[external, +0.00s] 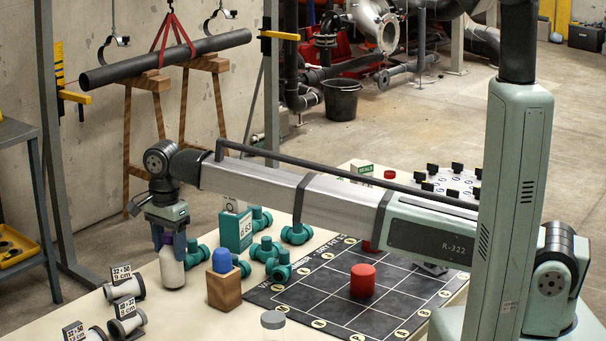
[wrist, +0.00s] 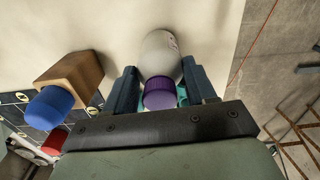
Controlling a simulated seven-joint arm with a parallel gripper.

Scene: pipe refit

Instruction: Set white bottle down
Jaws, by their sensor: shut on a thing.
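The white bottle (external: 172,268) with a purple cap stands upright at the left part of the pale table, and its base looks to be at or very near the tabletop. My gripper (external: 168,240) comes down from above and is shut on the bottle near its neck. In the wrist view the white bottle (wrist: 160,55) lies between the two dark fingers of my gripper (wrist: 162,88), with the purple cap toward the camera. Whether the base touches the table cannot be told for sure.
A wooden block with a blue top (external: 223,285) stands just right of the bottle. Teal pipe fittings (external: 268,250) and a teal box (external: 235,230) lie behind it. Labelled grey spools (external: 124,289) lie front left. A black grid mat (external: 335,310) with red cylinders (external: 362,280) is to the right.

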